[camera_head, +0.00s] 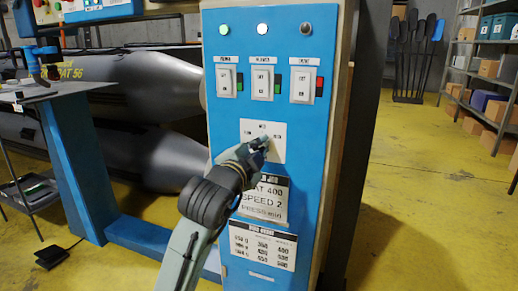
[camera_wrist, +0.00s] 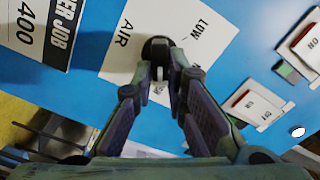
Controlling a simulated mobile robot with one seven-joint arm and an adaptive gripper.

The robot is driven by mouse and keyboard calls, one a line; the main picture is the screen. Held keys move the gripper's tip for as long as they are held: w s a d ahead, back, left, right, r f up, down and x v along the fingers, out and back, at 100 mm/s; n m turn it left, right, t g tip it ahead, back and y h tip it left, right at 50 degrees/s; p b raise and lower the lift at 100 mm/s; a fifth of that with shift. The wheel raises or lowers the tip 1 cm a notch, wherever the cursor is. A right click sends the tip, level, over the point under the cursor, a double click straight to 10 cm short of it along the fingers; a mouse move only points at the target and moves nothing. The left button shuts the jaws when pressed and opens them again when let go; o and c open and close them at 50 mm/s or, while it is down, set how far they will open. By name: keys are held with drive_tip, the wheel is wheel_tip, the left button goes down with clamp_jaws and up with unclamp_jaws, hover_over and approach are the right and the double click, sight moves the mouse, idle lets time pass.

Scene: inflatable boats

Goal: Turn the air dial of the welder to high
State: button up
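The welder is a tall blue control panel (camera_head: 222,120) in the head view. On it is a white air plate (camera_head: 276,152), which shows close up in the wrist view with the words AIR and LOW (camera_wrist: 140,25). The black air dial (camera_wrist: 157,47) stands out from this plate. My gripper (camera_wrist: 160,75) is at the dial, with its two fingertips close together on either side of it and seemingly shut on it. In the head view my gripper (camera_head: 260,146) hides the dial, so I cannot read its setting there.
Three white switches (camera_head: 263,83) sit above the plate, under a row of lamps (camera_head: 262,28). Printed signs (camera_head: 263,245) are below it. Grey inflatable boats (camera_head: 150,90) lie behind at left. Shelves with boxes (camera_head: 490,67) stand at right; the yellow floor (camera_head: 420,200) there is clear.

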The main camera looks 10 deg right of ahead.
drive_tip(key=o, duration=0.4)
drive_tip(key=shift+o, duration=0.2)
drive_tip(key=v, duration=1.2)
